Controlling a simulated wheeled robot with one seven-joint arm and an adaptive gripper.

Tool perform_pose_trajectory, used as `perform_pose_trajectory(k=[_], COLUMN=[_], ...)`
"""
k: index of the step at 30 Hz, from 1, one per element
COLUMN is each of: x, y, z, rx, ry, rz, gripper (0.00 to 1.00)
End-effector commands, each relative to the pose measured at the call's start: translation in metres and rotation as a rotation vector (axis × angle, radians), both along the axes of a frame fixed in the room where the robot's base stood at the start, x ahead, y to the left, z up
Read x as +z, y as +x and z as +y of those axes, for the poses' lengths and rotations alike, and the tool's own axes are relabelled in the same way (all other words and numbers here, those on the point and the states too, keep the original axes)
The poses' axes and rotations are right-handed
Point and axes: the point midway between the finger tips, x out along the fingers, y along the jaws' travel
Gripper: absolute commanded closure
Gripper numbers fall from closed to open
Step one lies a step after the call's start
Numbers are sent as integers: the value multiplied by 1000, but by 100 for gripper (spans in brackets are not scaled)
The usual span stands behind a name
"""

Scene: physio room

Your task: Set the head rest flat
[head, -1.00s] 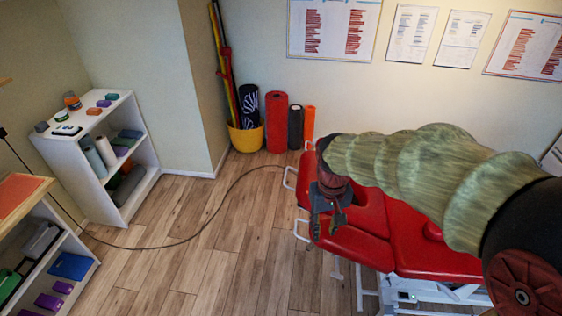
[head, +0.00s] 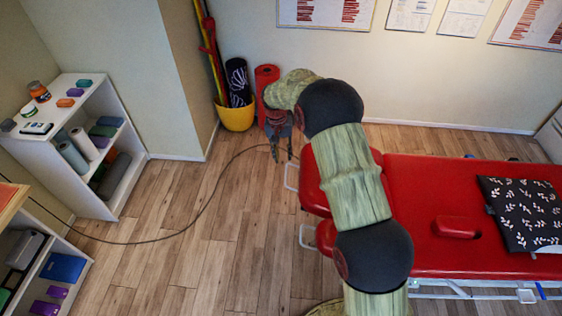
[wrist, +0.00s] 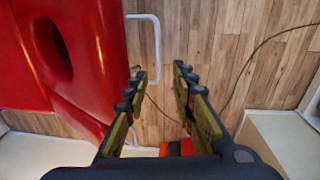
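The red head rest (head: 311,190) is at the left end of the red treatment table (head: 420,185) in the head view, partly hidden behind my arm. Its tilt cannot be told from here. A white bar handle (head: 291,177) sticks out from its end, and another (head: 306,238) shows lower down. In the wrist view the head rest (wrist: 95,60) fills the left side, with a dark face hole and the white handle (wrist: 157,50) beside my fingers. My gripper (head: 282,150) is open and empty, past the head rest's end and close to the upper handle without visibly holding it.
A yellow bucket (head: 236,117) with rolls and a red roll (head: 266,88) stand by the wall behind my gripper. A cable (head: 200,215) runs over the floor. A white shelf (head: 125,160) stands left. A patterned cushion (head: 522,212) lies on the table.

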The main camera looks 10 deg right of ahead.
Motion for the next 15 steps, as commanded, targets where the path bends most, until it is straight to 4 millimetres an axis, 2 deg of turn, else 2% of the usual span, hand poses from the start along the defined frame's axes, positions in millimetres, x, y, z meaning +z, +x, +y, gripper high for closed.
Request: perform_pose_trajectory(k=[5,15], x=[-13,-63], y=[-5,-7], z=[-1,-6], rx=[-32,-30], ry=[-1,-1], rz=[9,10], gripper=[74,74])
